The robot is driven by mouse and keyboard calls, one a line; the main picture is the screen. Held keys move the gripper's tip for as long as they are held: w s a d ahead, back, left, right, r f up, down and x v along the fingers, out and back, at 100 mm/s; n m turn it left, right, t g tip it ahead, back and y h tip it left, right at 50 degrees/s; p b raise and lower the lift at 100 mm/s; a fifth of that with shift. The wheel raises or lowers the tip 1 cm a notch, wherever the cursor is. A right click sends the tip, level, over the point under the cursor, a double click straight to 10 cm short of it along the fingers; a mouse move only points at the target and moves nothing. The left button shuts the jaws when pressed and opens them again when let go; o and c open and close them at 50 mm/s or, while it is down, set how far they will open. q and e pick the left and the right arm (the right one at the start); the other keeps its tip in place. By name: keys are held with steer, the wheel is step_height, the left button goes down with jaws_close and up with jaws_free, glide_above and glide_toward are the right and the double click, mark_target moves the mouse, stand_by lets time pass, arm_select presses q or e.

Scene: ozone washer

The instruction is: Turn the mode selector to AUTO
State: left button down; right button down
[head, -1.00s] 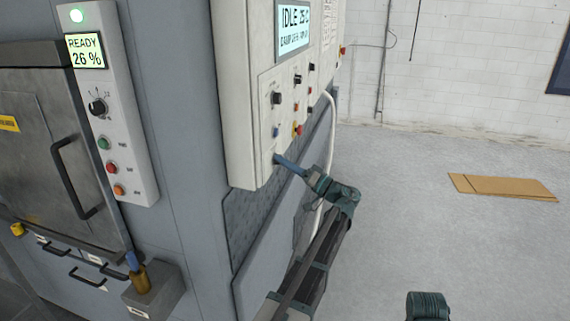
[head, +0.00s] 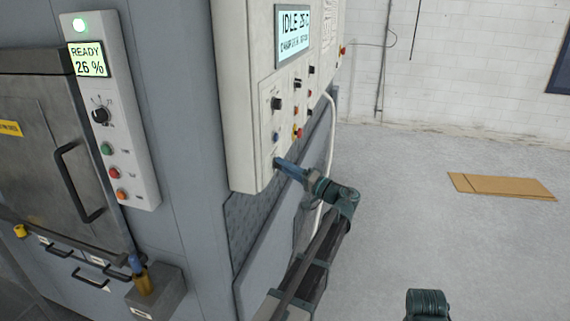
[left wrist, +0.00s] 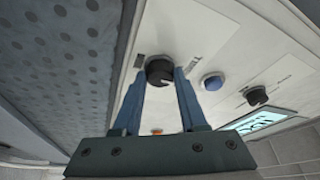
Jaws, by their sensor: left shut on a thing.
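A light control panel with a screen (head: 292,33) carries several knobs and buttons. My left gripper (head: 279,163) reaches its lower left part in the head view. In the left wrist view the left gripper (left wrist: 161,76) has its two blue fingers shut on a round black knob (left wrist: 159,67), one on either side. This knob is hidden by the fingers in the head view. The printed label beside it is too small to read, so its setting cannot be told.
A blue button (left wrist: 212,81) and another black knob (left wrist: 257,96) sit beside the held knob. A second panel (head: 125,170) with a READY 26 % screen (head: 88,60) is at the left, near a door handle (head: 78,185). Open floor and flat cardboard (head: 500,186) lie right.

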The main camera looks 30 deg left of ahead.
arm_select(q)
steer(key=shift+r+m+t+h+p, duration=0.15)
steer(key=shift+m+h+p, duration=0.15)
steer(key=shift+m+p, duration=0.5)
steer(key=shift+r+m+t+h+p, duration=0.15)
steer(key=shift+m+h+p, duration=0.2)
steer(key=shift+m, duration=0.85)
steer(key=shift+f, duration=0.15)
steer(key=shift+c, duration=2.3)
jaws_free()
steer(key=shift+d, duration=0.15)
steer(key=s+d, duration=0.2)
steer(key=d, duration=1.1)
steer(key=shift+d+f+b, duration=0.25)
steer(key=shift+f+b, duration=0.05)
steer(key=shift+f, duration=0.1)
